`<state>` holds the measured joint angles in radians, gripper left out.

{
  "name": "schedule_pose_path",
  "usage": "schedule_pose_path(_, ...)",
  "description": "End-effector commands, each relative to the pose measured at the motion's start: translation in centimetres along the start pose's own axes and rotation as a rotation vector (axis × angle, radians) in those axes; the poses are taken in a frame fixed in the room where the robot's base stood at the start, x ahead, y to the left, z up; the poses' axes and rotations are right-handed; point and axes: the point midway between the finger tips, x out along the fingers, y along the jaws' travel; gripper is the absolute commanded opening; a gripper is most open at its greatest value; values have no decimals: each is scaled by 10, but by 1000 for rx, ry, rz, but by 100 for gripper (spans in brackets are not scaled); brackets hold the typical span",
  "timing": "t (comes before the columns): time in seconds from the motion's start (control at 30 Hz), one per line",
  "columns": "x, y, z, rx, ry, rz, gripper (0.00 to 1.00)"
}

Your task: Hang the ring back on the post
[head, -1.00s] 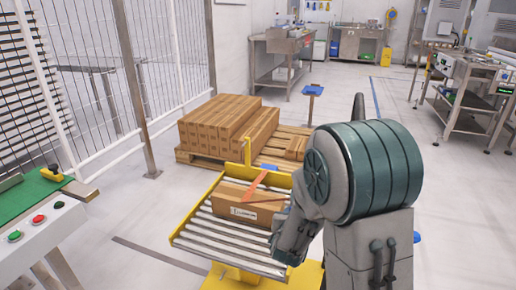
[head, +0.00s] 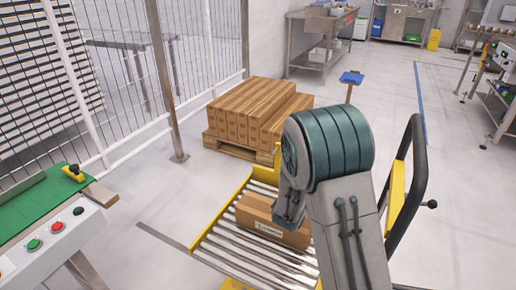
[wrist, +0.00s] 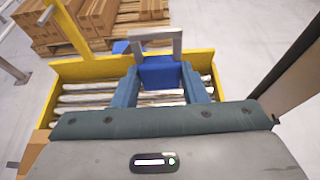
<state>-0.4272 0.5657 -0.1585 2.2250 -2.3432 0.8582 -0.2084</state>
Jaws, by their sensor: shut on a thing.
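In the wrist view my gripper (wrist: 160,87) has its two blue fingers closed on a blue block (wrist: 160,72). A grey square ring (wrist: 156,33) stands up from this block, in front of the fingers. A yellow post (wrist: 57,18) with a short crossbar rises from the yellow frame at upper left of the wrist view, apart from the ring. The post also shows in the head view (head: 276,162), behind the roller top. My arm hides the gripper and ring in the head view.
The yellow-framed roller table (head: 232,245) carries a cardboard box (head: 268,222) just left of my arm. A pallet of cartons (head: 255,118) stands behind. A black push handle (head: 412,175) rises at right. A green-topped station (head: 40,205) is at left.

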Motion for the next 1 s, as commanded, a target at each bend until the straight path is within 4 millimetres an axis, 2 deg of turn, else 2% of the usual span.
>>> schedule_pose_path(0.03,-3,15,17,-2,0,-7,12)
schedule_pose_path(0.1,-1,32,24,4,-1,-20,12)
schedule_pose_path(0.4,-14,120,48,9,-4,-29,12)
schedule_pose_path(0.53,-22,150,53,6,-3,-19,12)
schedule_pose_path(0.73,-29,173,52,3,-2,-9,12)
schedule_pose_path(1.0,-21,175,40,2,-1,-9,12)
